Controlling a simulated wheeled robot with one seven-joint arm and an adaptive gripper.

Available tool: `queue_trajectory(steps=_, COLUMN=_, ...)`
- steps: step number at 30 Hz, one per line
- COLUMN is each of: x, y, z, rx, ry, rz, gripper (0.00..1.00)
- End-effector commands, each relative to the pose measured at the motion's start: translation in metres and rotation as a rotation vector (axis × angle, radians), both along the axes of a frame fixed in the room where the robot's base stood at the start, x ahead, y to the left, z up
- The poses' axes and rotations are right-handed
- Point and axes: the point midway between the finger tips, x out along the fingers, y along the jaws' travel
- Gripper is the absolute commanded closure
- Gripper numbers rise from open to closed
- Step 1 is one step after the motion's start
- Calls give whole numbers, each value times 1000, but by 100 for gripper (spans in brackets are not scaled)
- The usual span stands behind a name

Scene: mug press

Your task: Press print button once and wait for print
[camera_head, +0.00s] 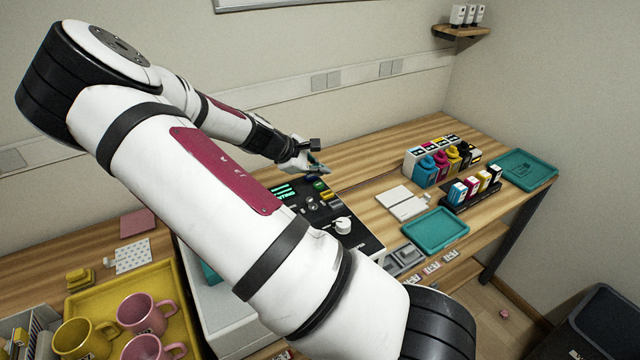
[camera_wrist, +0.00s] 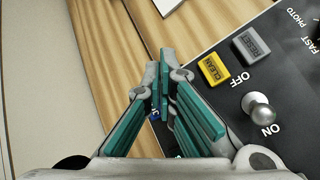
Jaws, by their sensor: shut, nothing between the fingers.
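The black control panel (camera_head: 325,212) of the machine lies on the wooden bench, with a lit screen (camera_head: 284,193) of green text too small to read surely. A blue button (camera_head: 311,178), a green button (camera_head: 320,186) and a yellow button (camera_head: 327,195) sit at its far edge. My gripper (camera_head: 318,168) is shut and empty above that edge. In the wrist view its closed teal fingers (camera_wrist: 162,82) hide part of the panel. A bit of blue (camera_wrist: 154,116) shows beside them. I cannot read a print label, or tell whether the fingertips touch a button.
The wrist view shows the yellow CLEAN button (camera_wrist: 213,69), grey RESET button (camera_wrist: 251,45) and metal ON/OFF toggle (camera_wrist: 260,112) close by. Ink bottles (camera_head: 440,160), teal trays (camera_head: 435,230) and white sheets (camera_head: 402,202) stand right. Mugs (camera_head: 147,313) occupy a yellow tray left.

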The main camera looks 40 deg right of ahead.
Motion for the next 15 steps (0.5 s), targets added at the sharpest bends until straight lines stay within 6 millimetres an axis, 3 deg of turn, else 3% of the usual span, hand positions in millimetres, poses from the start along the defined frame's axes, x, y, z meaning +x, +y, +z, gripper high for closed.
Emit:
queue_trajectory(steps=9, x=-2, y=0, z=31, rx=1, ry=-1, rz=1, gripper=100)
queue_trajectory(steps=15, x=-1, y=0, z=35, rx=0, ry=1, rz=-1, gripper=100)
